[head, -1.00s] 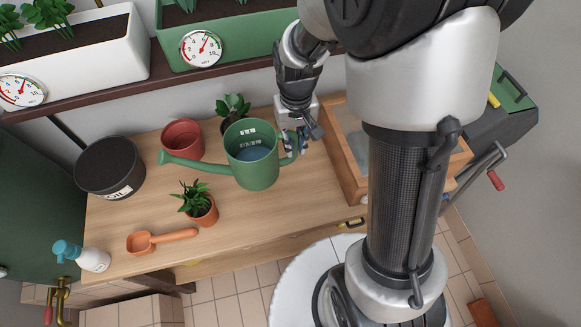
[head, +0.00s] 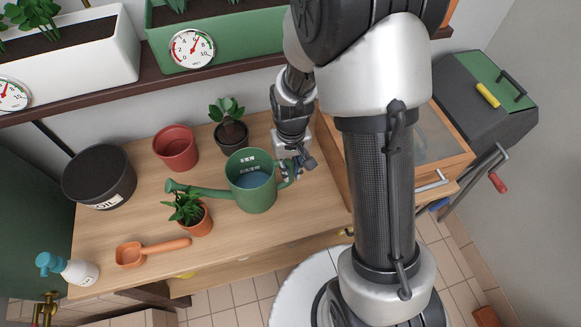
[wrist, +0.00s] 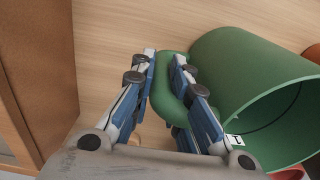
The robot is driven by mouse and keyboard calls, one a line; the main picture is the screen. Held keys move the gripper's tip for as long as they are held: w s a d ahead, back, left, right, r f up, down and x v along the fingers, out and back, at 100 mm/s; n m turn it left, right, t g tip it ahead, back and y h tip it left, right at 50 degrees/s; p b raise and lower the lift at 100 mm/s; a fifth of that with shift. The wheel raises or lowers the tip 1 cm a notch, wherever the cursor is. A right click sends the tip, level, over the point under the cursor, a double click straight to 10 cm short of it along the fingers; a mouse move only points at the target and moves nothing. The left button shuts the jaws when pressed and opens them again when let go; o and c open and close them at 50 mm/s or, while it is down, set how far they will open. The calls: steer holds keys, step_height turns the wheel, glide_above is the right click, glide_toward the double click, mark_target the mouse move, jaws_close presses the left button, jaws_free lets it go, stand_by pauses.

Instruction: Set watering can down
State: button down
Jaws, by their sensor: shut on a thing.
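The green watering can (head: 254,190) is upright at the right part of the wooden bench, with water inside and its spout pointing left. My gripper (head: 292,170) is shut on the can's handle at its right side. In the wrist view, my gripper's fingers (wrist: 165,72) are on both sides of the green handle, with the can body (wrist: 235,80) to the right. The can's base looks on or very close to the bench; I cannot tell whether it touches. The spout tip is just above or behind the small potted plant (head: 188,212).
The wooden bench (head: 120,225) holds an empty terracotta pot (head: 175,147), a dark potted plant (head: 230,130), a black soil bin (head: 100,177), an orange trowel (head: 150,250) and a spray bottle (head: 70,268). A wooden-framed box (head: 445,160) stands right of my gripper.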

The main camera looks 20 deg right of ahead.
steer(key=shift+f, duration=0.1)
steer(key=c, duration=2)
jaws_free()
steer(key=shift+f, duration=0.1)
steer(key=o, duration=0.4)
steer(key=shift+r, duration=0.2)
steer(key=shift+o, duration=0.2)
step_height(320, 180, up, 12)
steer(key=p, duration=0.4)
steer(key=s+r+t, duration=0.4)
steer(key=s+r, duration=1.3)
steer(key=shift+s+a+r+t, duration=0.15)
steer(key=shift+r+t, duration=0.15)
steer(key=shift+r, duration=0.05)
